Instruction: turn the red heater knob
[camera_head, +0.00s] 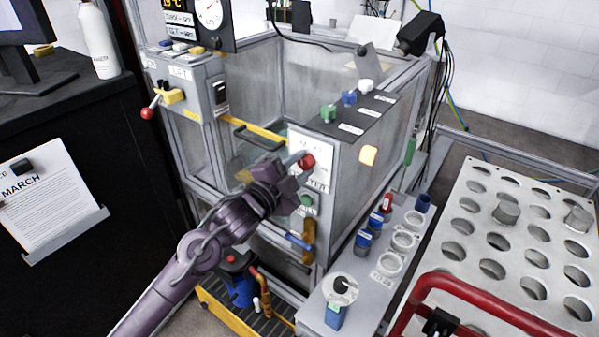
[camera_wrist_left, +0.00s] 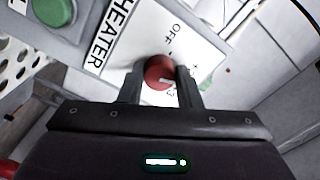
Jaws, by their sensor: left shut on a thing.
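The red heater knob (camera_head: 307,161) sits on a white labelled plate on the front of a grey panel. My left gripper (camera_head: 296,170) reaches it from the lower left. In the left wrist view the red knob (camera_wrist_left: 159,73) lies between the two dark fingers of my left gripper (camera_wrist_left: 161,88), which are shut on it. The plate (camera_wrist_left: 185,40) reads HEATER and OFF. A white mark shows on the knob, on the side toward the gripper body. My right gripper is not in view.
A green knob (camera_head: 306,200) sits just below on the same panel. A red tube frame (camera_head: 480,305) and a perforated rack (camera_head: 530,240) stand at the right. A black cabinet (camera_head: 90,130) is at the left.

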